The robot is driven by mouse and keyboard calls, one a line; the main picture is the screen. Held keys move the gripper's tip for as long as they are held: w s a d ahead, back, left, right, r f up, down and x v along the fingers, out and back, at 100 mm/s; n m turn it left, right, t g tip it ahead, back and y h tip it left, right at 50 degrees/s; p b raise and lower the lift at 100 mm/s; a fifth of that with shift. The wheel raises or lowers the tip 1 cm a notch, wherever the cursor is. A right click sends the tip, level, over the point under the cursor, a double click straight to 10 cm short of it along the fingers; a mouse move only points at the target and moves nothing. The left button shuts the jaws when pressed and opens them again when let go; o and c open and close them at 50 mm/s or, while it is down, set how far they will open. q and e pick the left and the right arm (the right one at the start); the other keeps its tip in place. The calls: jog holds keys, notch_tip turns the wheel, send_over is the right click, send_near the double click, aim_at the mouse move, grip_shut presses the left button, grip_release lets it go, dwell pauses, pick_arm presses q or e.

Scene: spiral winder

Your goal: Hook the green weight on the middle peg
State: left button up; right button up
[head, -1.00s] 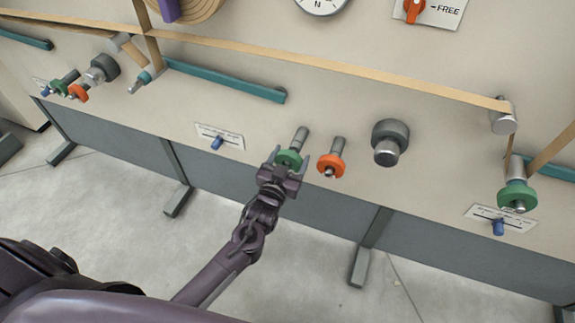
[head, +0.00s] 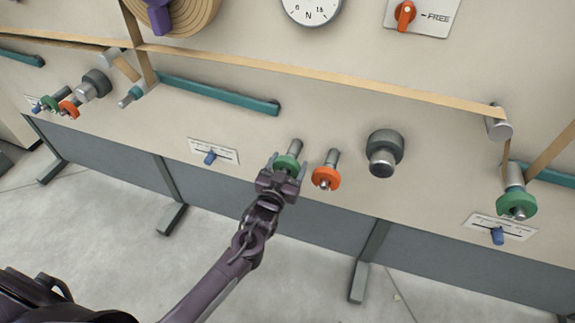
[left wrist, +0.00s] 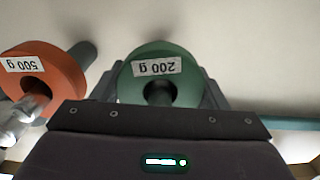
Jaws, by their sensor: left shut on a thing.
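My left gripper (head: 285,172) is shut on a green weight (head: 287,163), with a finger on either side of it. In the left wrist view the green weight (left wrist: 160,72) carries an upside-down "200 g" label. The weight is at the front end of a short grey peg (head: 295,146) on the panel; I cannot tell whether it is still around that peg. I cannot tell for certain which peg is the middle one. My right gripper is not in view.
An orange weight (head: 326,177), labelled 500 g in the wrist view, hangs close to the right. A grey knob (head: 384,152) is beyond it. Another green weight (head: 516,205) hangs at far right. A teal bar (head: 220,95) runs above. The floor in front is clear.

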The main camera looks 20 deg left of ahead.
pick_arm(q)
jog(key=o, duration=1.8)
